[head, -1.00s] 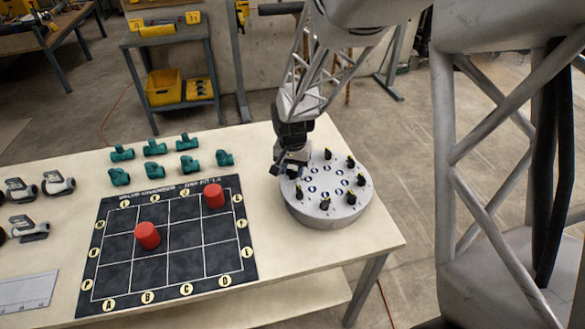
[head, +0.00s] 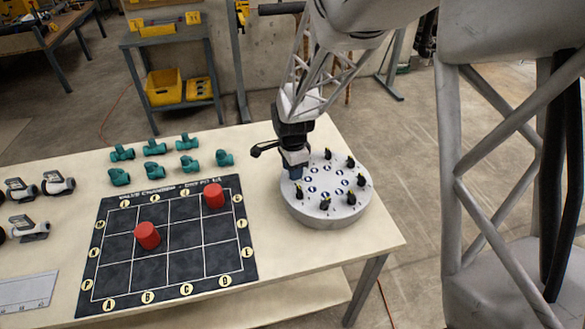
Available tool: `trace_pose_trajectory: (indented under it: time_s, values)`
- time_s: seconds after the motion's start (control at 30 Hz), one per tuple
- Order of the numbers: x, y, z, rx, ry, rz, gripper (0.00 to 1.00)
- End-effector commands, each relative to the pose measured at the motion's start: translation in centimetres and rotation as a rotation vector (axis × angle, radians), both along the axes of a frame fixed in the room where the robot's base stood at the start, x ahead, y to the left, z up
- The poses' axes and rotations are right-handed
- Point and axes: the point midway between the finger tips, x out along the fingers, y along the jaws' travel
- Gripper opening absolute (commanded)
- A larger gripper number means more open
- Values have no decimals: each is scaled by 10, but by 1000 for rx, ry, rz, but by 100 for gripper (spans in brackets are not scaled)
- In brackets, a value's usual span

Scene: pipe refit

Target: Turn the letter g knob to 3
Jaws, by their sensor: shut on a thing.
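A round grey panel (head: 338,213) stands on the table at the right, with several small black knobs around its top. A knob (head: 325,203) at the front and another knob (head: 361,180) at the right are in plain sight. The letters and numbers are too small to read. My gripper (head: 294,174) points down over the panel's left edge. It is shut on a knob there, which the fingers hide. I cannot tell which letter that knob has or how far it is turned.
A black gridded board (head: 165,270) with two red cylinders (head: 147,236) (head: 213,196) lies left of the panel. Several teal pipe fittings (head: 188,164) stand behind it. Grey fittings (head: 58,183) and a white ruled plate (head: 27,292) are at the far left.

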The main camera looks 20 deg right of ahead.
Motion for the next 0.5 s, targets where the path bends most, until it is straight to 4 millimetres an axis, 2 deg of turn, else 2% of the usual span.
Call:
trace_pose_trajectory:
  time_s: [0.2,0.5]
  values:
    - [1,0,1,0,-2,-109,16]
    - [1,0,1,0,-2,-158,16]
